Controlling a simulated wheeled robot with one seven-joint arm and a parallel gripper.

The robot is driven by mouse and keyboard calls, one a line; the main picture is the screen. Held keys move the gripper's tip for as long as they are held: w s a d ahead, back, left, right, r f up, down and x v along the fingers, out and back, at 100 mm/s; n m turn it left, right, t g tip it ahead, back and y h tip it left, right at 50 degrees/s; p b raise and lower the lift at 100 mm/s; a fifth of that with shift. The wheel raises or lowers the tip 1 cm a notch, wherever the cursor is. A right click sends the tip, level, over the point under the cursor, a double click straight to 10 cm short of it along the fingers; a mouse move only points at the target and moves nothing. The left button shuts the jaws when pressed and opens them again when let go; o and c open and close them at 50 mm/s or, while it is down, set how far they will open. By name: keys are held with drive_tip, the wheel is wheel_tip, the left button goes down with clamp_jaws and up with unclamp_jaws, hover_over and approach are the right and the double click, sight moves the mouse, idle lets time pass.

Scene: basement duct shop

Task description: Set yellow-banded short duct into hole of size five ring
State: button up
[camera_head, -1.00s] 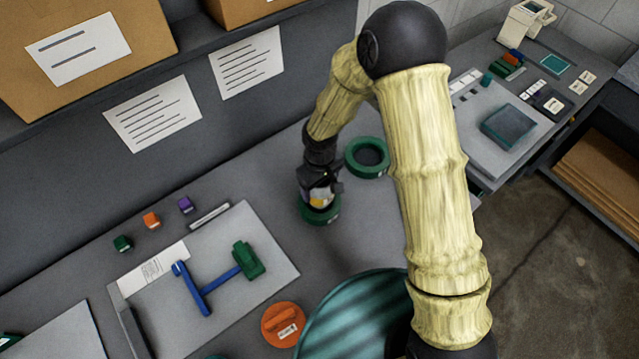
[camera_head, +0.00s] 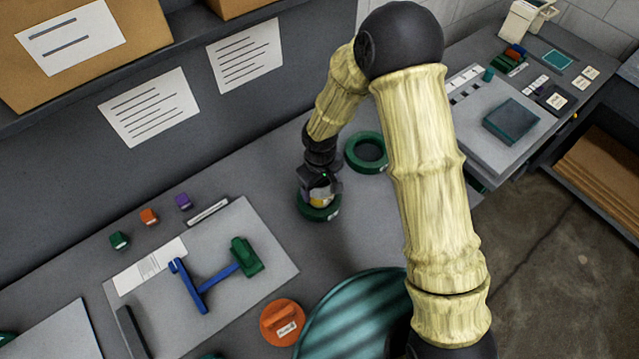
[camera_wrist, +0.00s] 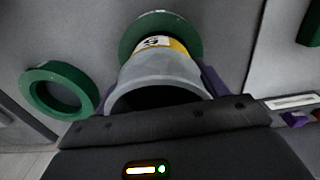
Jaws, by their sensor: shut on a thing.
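My gripper (camera_head: 320,188) is shut on the short grey duct (camera_wrist: 158,72), which has a yellow band (camera_wrist: 178,46) at its far end. In the wrist view the purple fingers hold the duct's sides, and its open near end faces the camera. The banded end is over a green ring (camera_wrist: 146,22), also in the head view (camera_head: 318,213), lying on the bench. A white label with a dark mark shows near the band; I cannot read it surely. The duct hides the ring's hole, so I cannot tell whether its end is inside or just above.
A second green ring (camera_head: 366,152) lies close by, its hole empty. Left are small coloured blocks (camera_head: 149,217) and a grey board (camera_head: 262,285) with a blue and green tool. An orange disc (camera_head: 283,322) and a large teal ribbed object (camera_head: 350,318) are in front.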

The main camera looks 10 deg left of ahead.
drive_tip(key=shift+f+b, duration=0.35)
drive_tip(key=shift+f, duration=0.15)
drive_tip(key=o, duration=1.2)
drive_tip(key=shift+r, duration=0.15)
wheel_tip(320, 180, up, 17)
drive_tip(key=shift+r+b, duration=0.1)
drive_tip(key=shift+b, duration=0.85)
